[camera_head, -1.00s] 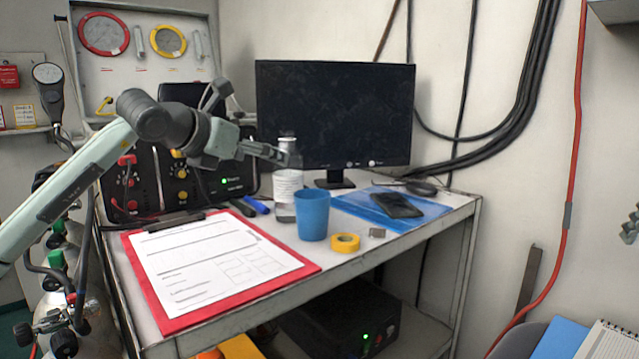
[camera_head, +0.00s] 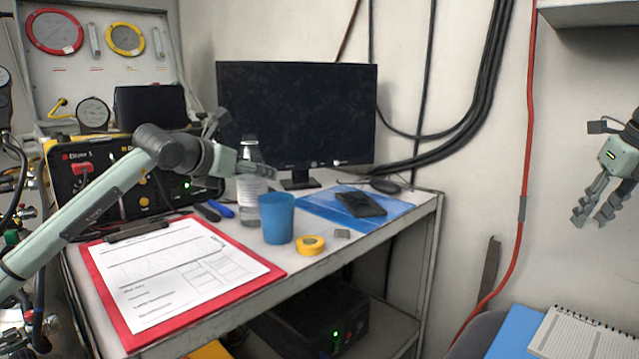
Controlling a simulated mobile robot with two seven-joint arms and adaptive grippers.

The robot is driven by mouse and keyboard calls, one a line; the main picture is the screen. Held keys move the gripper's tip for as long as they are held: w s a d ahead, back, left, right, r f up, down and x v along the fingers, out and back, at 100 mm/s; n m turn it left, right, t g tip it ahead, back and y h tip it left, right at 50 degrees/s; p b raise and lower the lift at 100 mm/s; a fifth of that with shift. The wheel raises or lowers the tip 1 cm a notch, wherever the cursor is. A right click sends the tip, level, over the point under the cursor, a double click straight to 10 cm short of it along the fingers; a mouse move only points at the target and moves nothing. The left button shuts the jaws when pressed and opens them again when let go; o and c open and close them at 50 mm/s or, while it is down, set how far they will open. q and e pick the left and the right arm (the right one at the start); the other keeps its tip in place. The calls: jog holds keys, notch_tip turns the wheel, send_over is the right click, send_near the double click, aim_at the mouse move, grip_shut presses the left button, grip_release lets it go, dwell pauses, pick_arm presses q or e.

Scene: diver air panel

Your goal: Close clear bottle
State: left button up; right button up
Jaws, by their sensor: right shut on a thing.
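The clear bottle (camera_head: 249,198) stands upright on the table behind the blue cup, with a white label and a clear neck. I see no lid on its neck. My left gripper (camera_head: 266,171) comes in from the left and reaches across the bottle's upper part. Its fingers overlap the bottle, and their opening is hard to make out. My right gripper (camera_head: 594,216) hangs at the far right, well away from the bottle, fingers pointing down. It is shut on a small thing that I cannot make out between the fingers.
A blue cup (camera_head: 277,220) stands just in front of the bottle. Yellow tape (camera_head: 310,245), a phone (camera_head: 360,204) on a blue folder (camera_head: 322,206) and a red clipboard (camera_head: 104,292) lie on the table. A monitor (camera_head: 298,115) stands behind.

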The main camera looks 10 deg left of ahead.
jog(key=shift+r, duration=0.15)
pick_arm(q)
jog(key=shift+w+d+f, duration=0.15)
jog(key=shift+w+f, duration=0.1)
jog(key=shift+w, duration=0.35)
jog(key=shift+c, duration=0.4)
jog(key=c, duration=1.4)
jog(key=shift+r, duration=0.15)
